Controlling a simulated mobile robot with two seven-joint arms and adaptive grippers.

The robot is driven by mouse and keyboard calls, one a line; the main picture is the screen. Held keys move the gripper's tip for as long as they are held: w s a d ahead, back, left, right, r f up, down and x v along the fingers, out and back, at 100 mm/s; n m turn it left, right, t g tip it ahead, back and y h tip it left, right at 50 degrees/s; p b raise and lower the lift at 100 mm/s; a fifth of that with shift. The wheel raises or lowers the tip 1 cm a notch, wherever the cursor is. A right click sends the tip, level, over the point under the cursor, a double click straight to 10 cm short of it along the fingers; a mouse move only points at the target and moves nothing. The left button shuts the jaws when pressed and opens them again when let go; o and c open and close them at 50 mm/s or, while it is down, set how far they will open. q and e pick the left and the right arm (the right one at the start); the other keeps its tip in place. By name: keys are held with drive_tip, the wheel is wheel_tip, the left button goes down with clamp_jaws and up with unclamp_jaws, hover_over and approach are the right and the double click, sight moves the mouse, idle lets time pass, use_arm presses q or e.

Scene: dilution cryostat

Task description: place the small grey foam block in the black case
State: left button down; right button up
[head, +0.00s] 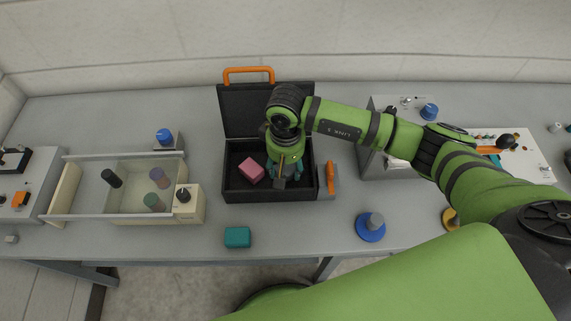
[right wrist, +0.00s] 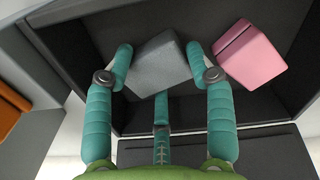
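The small grey foam block (right wrist: 157,66) is between the teal fingers of my right gripper (right wrist: 159,54) in the right wrist view. The fingertips press against its two sides, and the block sits at an angle between them. In the head view the right gripper (head: 284,175) is down inside the open black case (head: 233,190), in its right half. The block is mostly hidden there by the gripper. I cannot tell whether it touches the case floor. My left gripper is not in view.
A pink block (head: 251,170) lies in the case, left of my gripper; it also shows in the right wrist view (right wrist: 249,52). A teal block (head: 237,237) is in front. A clear-walled box (head: 90,205) stands left.

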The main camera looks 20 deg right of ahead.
sight(286, 168)
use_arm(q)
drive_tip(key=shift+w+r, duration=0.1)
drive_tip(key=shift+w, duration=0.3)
use_arm(e)
drive_tip(key=shift+o, duration=0.4)
drive_tip(key=shift+r, duration=0.15)
drive_tip(key=shift+w+r, duration=0.1)
drive_tip(key=shift+r, duration=0.15)
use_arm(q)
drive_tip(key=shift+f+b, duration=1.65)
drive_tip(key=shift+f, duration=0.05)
use_arm(e)
wheel_tip(286, 168, up, 12)
drive_tip(key=shift+f, duration=0.2)
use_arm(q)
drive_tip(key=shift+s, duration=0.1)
